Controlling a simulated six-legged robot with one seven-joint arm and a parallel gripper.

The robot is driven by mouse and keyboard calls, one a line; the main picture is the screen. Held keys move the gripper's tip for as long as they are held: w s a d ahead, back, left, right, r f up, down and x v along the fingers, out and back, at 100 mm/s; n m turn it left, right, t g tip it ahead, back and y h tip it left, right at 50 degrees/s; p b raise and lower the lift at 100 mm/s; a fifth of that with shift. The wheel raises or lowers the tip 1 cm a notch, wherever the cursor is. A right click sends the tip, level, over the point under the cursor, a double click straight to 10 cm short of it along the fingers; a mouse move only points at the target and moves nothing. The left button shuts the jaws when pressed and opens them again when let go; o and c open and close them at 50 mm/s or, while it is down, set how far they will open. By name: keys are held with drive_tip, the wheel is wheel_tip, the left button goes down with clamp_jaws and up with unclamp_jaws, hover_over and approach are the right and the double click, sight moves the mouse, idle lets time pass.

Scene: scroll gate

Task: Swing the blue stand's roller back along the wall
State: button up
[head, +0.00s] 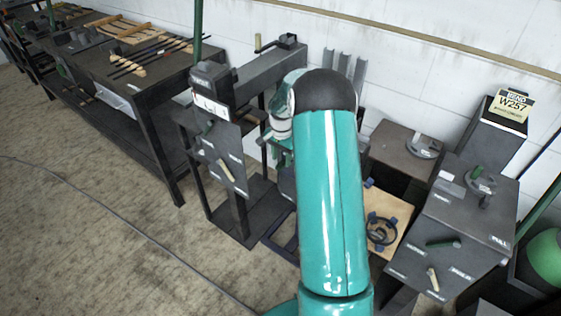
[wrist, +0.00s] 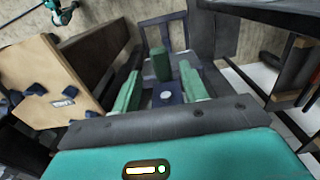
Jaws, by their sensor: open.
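In the wrist view my gripper (wrist: 161,84) is open, its two green fingers spread apart. A short dark green post (wrist: 161,65), which looks like the roller, stands between and just beyond the fingertips. I cannot tell whether either finger touches it. Below it, between the fingers, is a dark blue plate (wrist: 166,99) with a pale round disc. A dark blue frame (wrist: 165,22), apparently the blue stand, shows behind it. In the head view my teal arm hides most of this stand; only a dark blue base edge (head: 283,240) shows left of the arm.
A dark panelled stand (head: 222,150) is close left of my arm. A wooden board with a black ring (head: 400,222) and a grey labelled box (head: 448,240) are on the right. A long workbench (head: 150,75) runs along the white wall (head: 420,40). The floor (head: 110,225) at left is mostly open.

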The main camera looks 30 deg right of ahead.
drive_tip(key=shift+w+a+f, duration=0.1)
drive_tip(key=shift+f, duration=1.15)
clamp_jaws()
drive_tip(key=w+m, duration=0.4)
drive_tip(key=w, duration=0.3)
drive_tip(key=shift+w+a+m, duration=0.25)
drive_tip(key=shift+a+m, duration=0.05)
drive_tip(key=shift+a, duration=0.15)
unclamp_jaws()
